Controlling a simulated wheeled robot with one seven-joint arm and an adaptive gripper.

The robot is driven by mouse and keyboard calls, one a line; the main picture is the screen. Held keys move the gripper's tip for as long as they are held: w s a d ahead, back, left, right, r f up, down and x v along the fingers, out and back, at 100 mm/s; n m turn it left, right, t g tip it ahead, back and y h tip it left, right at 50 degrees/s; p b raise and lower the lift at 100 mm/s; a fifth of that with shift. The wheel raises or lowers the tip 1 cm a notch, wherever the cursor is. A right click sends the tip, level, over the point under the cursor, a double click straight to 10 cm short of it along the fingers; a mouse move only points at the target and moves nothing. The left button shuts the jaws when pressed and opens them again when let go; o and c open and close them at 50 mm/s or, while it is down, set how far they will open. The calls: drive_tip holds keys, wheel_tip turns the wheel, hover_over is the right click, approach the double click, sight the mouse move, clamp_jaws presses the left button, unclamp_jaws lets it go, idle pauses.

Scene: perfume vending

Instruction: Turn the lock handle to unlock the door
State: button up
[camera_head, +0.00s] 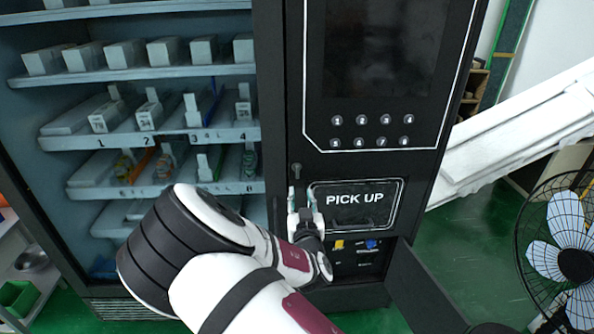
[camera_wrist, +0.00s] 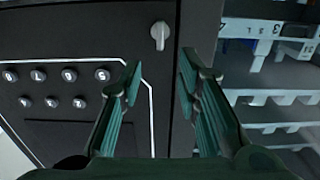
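The lock handle (camera_head: 296,171) is a small grey knob on the black front of the vending machine, just left of the PICK UP panel. In the wrist view the lock handle (camera_wrist: 159,35) hangs upright beyond my fingertips, near the door seam. My gripper (camera_head: 302,196) is just below the handle in the head view. In the wrist view my gripper (camera_wrist: 160,75) has its two green fingers spread apart with nothing between them. The handle appears between the finger lines but farther off, and no contact shows. The door (camera_head: 272,120) seems closed.
The PICK UP panel (camera_head: 356,205) is right of my gripper. Below it an open flap (camera_head: 422,290) juts out by a compartment. Number buttons (camera_head: 371,130) sit above. Shelves with boxes (camera_head: 150,130) are at left, and a fan (camera_head: 570,250) stands at right.

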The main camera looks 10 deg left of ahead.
sight(297, 172)
drive_tip(key=x, duration=1.3)
drive_tip(key=shift+w+a+f+b, duration=0.1)
drive_tip(key=shift+w+a+b, duration=0.05)
drive_tip(key=shift+w+b, duration=0.25)
clamp_jaws()
